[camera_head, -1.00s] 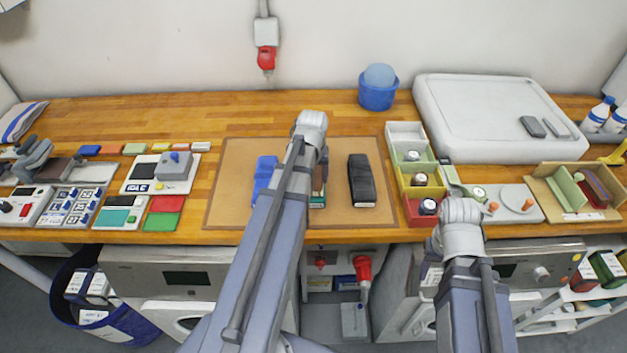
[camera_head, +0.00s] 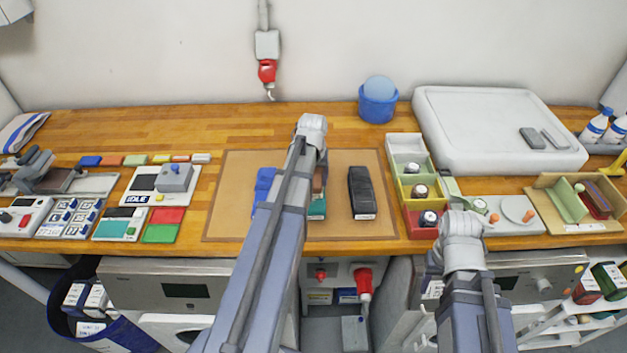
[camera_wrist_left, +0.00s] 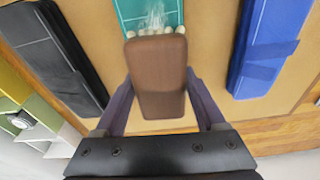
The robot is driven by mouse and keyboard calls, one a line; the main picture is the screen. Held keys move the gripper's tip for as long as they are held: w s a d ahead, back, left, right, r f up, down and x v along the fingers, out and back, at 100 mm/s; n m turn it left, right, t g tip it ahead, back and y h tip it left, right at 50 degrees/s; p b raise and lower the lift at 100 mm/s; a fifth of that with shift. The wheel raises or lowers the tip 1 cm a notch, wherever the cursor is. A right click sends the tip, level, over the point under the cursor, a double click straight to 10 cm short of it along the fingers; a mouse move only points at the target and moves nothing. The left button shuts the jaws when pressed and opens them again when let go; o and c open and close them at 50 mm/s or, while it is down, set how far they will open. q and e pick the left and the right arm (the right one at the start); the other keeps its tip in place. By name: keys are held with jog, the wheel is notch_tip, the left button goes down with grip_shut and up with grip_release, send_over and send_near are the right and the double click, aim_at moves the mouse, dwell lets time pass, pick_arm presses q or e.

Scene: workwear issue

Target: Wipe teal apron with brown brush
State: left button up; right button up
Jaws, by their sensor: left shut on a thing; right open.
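The teal apron, a folded piece (camera_head: 317,209), lies on the tan mat (camera_head: 228,205) between a blue folded piece (camera_head: 264,184) and a black one (camera_head: 361,193). In the left wrist view the teal apron (camera_wrist_left: 133,12) bears a whitish smear. My left gripper (camera_wrist_left: 158,100) is shut on the brown brush (camera_wrist_left: 157,70), bristles towards the apron; whether they touch it I cannot tell. In the head view the brush (camera_head: 320,182) is partly hidden by my left arm. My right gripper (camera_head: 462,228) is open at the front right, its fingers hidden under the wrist.
Grey, yellow and red bins (camera_head: 420,190) with small items stand right of the mat. A blue tub (camera_head: 378,105) and a large white case (camera_head: 490,130) are behind. Panels and cards (camera_head: 120,222) lie at left. Bare wood lies behind the mat.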

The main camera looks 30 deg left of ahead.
aim_at(313, 186)
pick_arm(q)
jog(key=shift+w+a, duration=0.45)
jog(key=shift+w, duration=0.35)
jog(key=shift+w+a, duration=0.45)
jog(key=shift+w, duration=0.3)
jog(key=shift+f, duration=0.15)
jog(key=shift+s, duration=0.1)
jog(key=shift+s+d, duration=0.5)
jog(key=shift+s, duration=0.3)
jog(key=shift+s+d, duration=0.5)
jog(key=shift+s, duration=0.3)
jog(key=shift+s+d, duration=0.5)
jog(key=shift+s, duration=0.35)
jog(key=shift+s+d, duration=0.45)
jog(key=shift+s, duration=0.35)
jog(key=shift+c, duration=0.8)
jog(key=shift+s+d, duration=0.5)
jog(key=shift+s, duration=0.3)
jog(key=shift+s+d, duration=0.45)
jog(key=shift+s, duration=0.3)
